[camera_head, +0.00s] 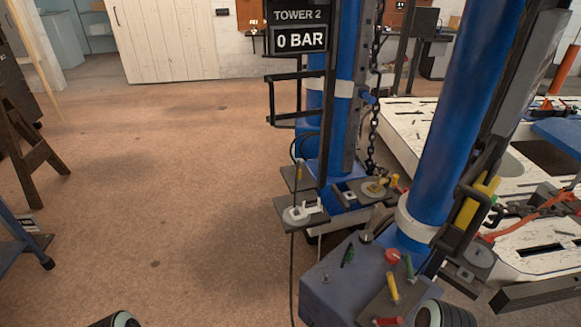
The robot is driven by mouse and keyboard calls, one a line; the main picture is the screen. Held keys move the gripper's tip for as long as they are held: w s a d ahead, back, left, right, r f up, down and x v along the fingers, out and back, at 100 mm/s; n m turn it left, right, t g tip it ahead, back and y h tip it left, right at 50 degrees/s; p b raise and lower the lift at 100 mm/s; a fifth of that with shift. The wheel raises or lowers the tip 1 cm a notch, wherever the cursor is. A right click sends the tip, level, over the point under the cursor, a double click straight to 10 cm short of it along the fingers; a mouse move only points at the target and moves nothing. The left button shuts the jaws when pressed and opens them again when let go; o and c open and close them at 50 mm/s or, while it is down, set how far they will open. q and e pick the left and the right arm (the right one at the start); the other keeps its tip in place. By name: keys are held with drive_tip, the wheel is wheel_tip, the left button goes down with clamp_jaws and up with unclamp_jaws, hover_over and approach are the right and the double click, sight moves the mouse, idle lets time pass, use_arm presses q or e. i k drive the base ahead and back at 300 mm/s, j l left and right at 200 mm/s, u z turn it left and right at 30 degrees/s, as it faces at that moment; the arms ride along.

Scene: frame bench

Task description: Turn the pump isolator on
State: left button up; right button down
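No part is labelled as the pump isolator, and I cannot tell which control it is. A display (298,38) reads "TOWER 2" and "0 BAR" on the blue tower. Below it, a small grey plate (287,217) carries a pale fitting (302,212). A blue box (340,285) at the base of the nearer blue column (440,150) has a red knob (392,256) and small yellow, green and red handles on top. Neither gripper shows. Only rounded dark parts, probably of my arms, show at the bottom edge.
A pale slotted frame bench (425,125) stands at the right behind the columns. A chain (374,80) hangs by the tower. A wooden trestle (28,150) and a blue wheeled stand (15,240) are at the left. The brown floor (150,180) between is clear.

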sight(391, 255)
drive_tip(key=z, duration=1.3)
drive_tip(key=j+u, duration=0.2)
drive_tip(key=j, duration=0.15)
drive_tip(key=i+j+u, duration=0.25)
drive_tip(key=k+j+u, duration=0.1)
drive_tip(key=j+u, duration=0.65)
drive_tip(key=j, duration=0.2)
drive_tip(key=i+l+z, duration=0.1)
drive_tip(key=l+z, duration=0.15)
drive_tip(key=i+l+z, duration=0.1)
drive_tip(key=l+z, duration=0.15)
